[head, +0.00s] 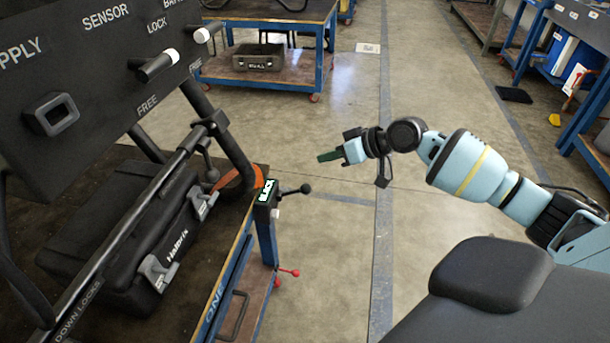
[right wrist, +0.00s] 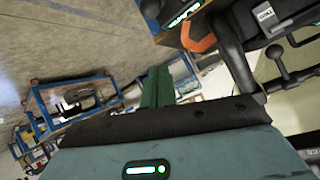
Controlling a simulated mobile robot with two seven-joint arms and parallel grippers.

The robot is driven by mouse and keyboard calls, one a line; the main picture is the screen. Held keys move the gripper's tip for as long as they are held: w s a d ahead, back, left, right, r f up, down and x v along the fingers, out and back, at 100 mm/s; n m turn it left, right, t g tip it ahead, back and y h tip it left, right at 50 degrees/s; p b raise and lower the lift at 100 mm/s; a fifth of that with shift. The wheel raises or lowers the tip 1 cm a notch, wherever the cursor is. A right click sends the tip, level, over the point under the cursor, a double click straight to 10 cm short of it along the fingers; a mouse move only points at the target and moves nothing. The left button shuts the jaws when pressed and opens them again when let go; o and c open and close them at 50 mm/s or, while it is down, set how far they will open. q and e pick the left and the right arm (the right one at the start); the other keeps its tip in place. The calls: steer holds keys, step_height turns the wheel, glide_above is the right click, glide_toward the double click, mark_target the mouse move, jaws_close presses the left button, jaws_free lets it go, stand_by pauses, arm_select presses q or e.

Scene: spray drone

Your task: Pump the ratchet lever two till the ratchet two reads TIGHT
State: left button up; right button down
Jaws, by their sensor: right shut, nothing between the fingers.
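A black ratchet box (head: 266,192) sits at the corner of the cart, on the orange strap (head: 240,180). Its lit green display seems to read SLACK, though the letters are small; no number shows. The lit display (right wrist: 183,13) also shows at the top of the right wrist view. My right gripper (head: 328,156) is shut and empty, in the air beyond and right of the knob, clear of it. Its green fingers (right wrist: 157,88) are together in the right wrist view. My left gripper is out of view.
A black case (head: 130,240) lies on the cart behind a long black bar (head: 130,225). A black panel (head: 80,70) with switches stands above. The floor right of the cart is clear.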

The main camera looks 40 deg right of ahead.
steer(key=b, duration=0.2)
glide_above(295, 191)
steer(key=w+d, duration=0.2)
step_height(295, 191, down, 6)
steer(key=r, duration=0.1)
steer(key=s+f, duration=0.2)
steer(key=s, duration=0.1)
steer(key=shift+s+d+f, duration=0.1)
steer(key=shift+d+f, duration=0.25)
steer(key=shift+f, duration=0.1)
